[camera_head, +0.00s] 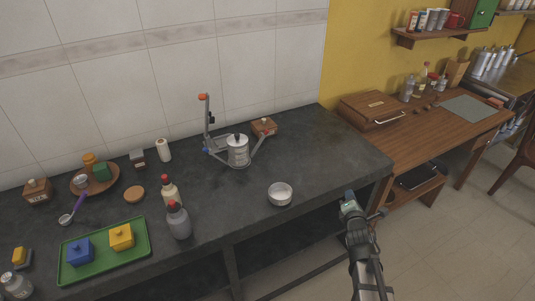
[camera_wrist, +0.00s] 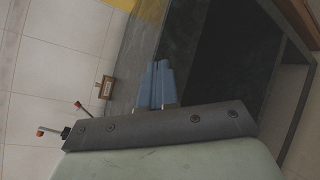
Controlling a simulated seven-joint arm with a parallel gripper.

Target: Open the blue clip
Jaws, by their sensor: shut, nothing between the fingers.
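A steel canister (camera_head: 238,154) with a dark knob on its lid stands towards the back of the dark counter. An upright arm with an orange-red tip (camera_head: 203,97) stands at its left, and a lower lever slants up at its right. A small blue piece (camera_head: 205,150), apparently the blue clip, shows at the foot of the upright arm; whether it is open or shut is too small to tell. My gripper (camera_head: 349,196) is off the counter's front right edge, well apart from the canister. Its blue-grey fingers (camera_wrist: 159,83) are shut and empty in the wrist view.
A steel bowl (camera_head: 280,194) stands between my gripper and the canister. A small wooden box (camera_head: 264,127) stands behind the canister. Bottles (camera_head: 179,220) and a green tray (camera_head: 104,252) with butter-dish-like boxes are to the left. The counter's right end is clear.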

